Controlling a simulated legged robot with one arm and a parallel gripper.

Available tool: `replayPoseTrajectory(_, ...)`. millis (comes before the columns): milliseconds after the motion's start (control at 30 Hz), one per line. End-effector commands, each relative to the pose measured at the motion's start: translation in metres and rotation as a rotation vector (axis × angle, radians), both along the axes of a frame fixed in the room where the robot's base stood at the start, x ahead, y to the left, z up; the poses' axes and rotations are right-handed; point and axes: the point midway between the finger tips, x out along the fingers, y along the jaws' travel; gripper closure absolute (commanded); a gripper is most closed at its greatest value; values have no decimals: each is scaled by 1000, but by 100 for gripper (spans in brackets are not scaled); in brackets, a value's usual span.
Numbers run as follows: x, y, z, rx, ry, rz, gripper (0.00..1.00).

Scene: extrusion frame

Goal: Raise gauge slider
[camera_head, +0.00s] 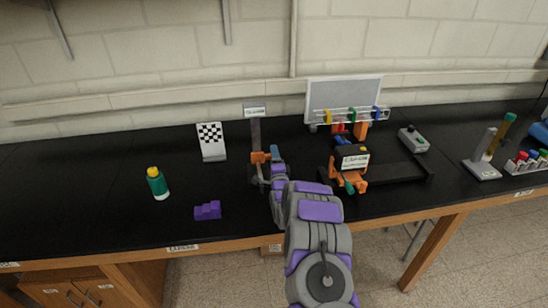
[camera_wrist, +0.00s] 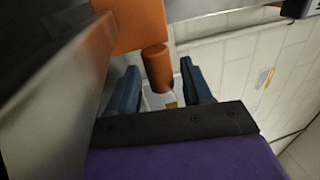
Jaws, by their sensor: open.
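The gauge is a dark upright post (camera_head: 256,136) with a white label on top, standing toward the back of the black table. Its orange slider (camera_head: 258,157) sits low on the post. In the wrist view, the slider's orange block (camera_wrist: 138,22) and its round orange peg (camera_wrist: 157,66) show close up. My gripper (camera_wrist: 160,88) is open, with one blue finger on each side of the peg. A gap shows on both sides, so the fingers look apart from it. In the head view, my arm partly hides the gripper beside the slider.
A checkered board (camera_head: 212,143), a green bottle (camera_head: 157,184) and a purple block (camera_head: 207,210) stand left. An orange and black device (camera_head: 348,168) is close on the right, before a grey panel (camera_head: 344,100). Bare tabletop lies at far left.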

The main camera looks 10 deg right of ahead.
Motion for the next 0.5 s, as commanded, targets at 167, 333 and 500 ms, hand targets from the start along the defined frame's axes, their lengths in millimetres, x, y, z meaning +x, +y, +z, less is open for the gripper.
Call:
replayPoseTrajectory(167,0,3,0,-2,0,1,51)
replayPoseTrajectory(333,0,0,0,0,0,0,65)
replayPoseTrajectory(500,0,-3,0,3,0,-1,81)
